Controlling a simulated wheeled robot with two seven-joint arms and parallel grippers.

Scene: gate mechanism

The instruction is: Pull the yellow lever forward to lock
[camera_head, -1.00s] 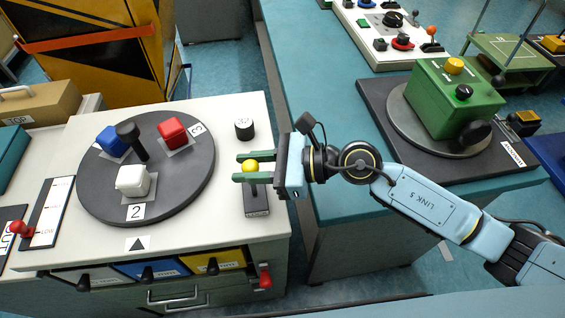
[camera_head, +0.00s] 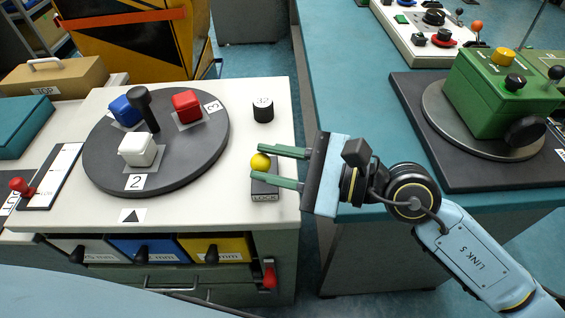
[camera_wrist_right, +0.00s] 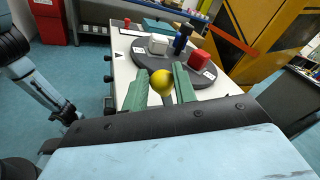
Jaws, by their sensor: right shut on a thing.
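The yellow lever's round knob (camera_head: 260,161) stands above its small dark grey base (camera_head: 264,189), near the right edge of the white bench top. My right gripper (camera_head: 256,162) reaches in from the right with its green fingers on either side of the knob, shut on it. In the right wrist view the yellow knob (camera_wrist_right: 162,82) sits between the two green fingertips (camera_wrist_right: 161,80). The lever's stem is mostly hidden behind the knob and fingers. My left gripper is in no view.
Left of the lever is a dark round turntable (camera_head: 190,175) with blue, red and white blocks and a black post. A black knob (camera_head: 263,109) stands behind the lever. A red-knobbed slider (camera_head: 22,187) is at the left. A gap separates the bench from the teal table (camera_head: 340,110).

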